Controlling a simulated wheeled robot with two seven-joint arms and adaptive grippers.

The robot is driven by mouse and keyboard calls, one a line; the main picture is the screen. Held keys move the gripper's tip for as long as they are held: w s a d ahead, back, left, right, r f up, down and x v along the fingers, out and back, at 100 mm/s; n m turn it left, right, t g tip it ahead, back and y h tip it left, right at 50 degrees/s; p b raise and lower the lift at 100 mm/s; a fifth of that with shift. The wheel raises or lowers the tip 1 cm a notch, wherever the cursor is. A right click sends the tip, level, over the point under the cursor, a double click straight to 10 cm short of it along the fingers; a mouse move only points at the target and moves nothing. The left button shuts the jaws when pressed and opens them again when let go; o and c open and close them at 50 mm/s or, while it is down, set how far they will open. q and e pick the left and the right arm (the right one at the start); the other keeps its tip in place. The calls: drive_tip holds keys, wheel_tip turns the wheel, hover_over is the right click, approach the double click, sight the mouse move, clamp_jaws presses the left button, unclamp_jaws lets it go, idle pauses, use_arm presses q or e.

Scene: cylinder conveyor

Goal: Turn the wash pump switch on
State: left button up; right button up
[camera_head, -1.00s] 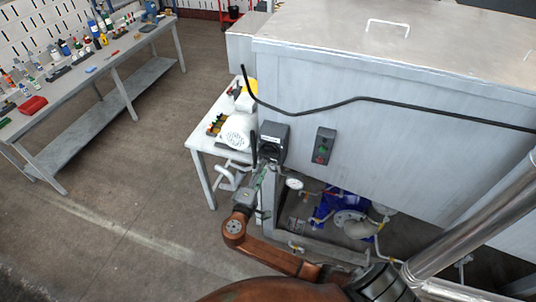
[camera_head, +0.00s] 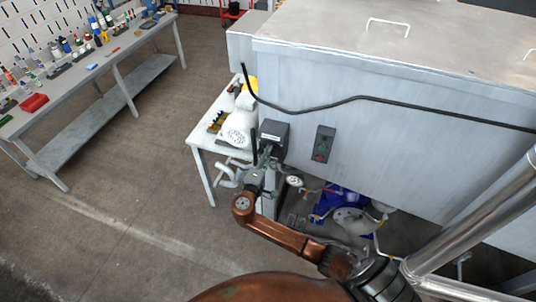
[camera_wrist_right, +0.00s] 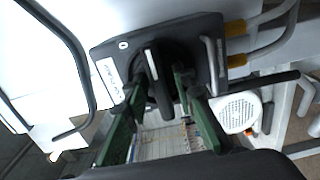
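The wash pump switch is probably the dark grey box (camera_head: 274,130) at the near left corner of the big grey tank; the label is too small to read. In the right wrist view the switch box (camera_wrist_right: 212,60) fills the upper middle, with a black handle (camera_wrist_right: 163,98) sticking out of its face. My right gripper (camera_head: 266,160) is just below and in front of the box. In the wrist view its green-padded fingers (camera_wrist_right: 165,82) are open, one on each side of the handle. Contact with the handle cannot be told. My left gripper is out of view.
A second control box (camera_head: 323,144) with buttons is on the tank wall (camera_head: 400,140) to the right. A black hose or cable (camera_head: 360,98) runs across the tank. A small white table (camera_head: 204,150) stands left of it. Blue pump parts (camera_head: 338,200) sit below. The left floor is free.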

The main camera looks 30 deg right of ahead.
clamp_jaws()
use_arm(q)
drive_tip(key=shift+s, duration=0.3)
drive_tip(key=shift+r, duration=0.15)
use_arm(e)
drive_tip(key=n+p, duration=0.3)
drive_tip(key=shift+r, duration=0.15)
drive_tip(key=n+p, duration=0.4)
drive_tip(key=n, duration=0.1)
drive_tip(key=n+p, duration=0.4)
drive_tip(key=n, duration=0.1)
drive_tip(key=shift+p, duration=0.3)
use_arm(q)
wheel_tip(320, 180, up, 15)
drive_tip(key=p, duration=0.3)
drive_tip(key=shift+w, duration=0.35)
use_arm(e)
drive_tip(key=shift+n, duration=2.5)
drive_tip(key=shift+f, duration=0.2)
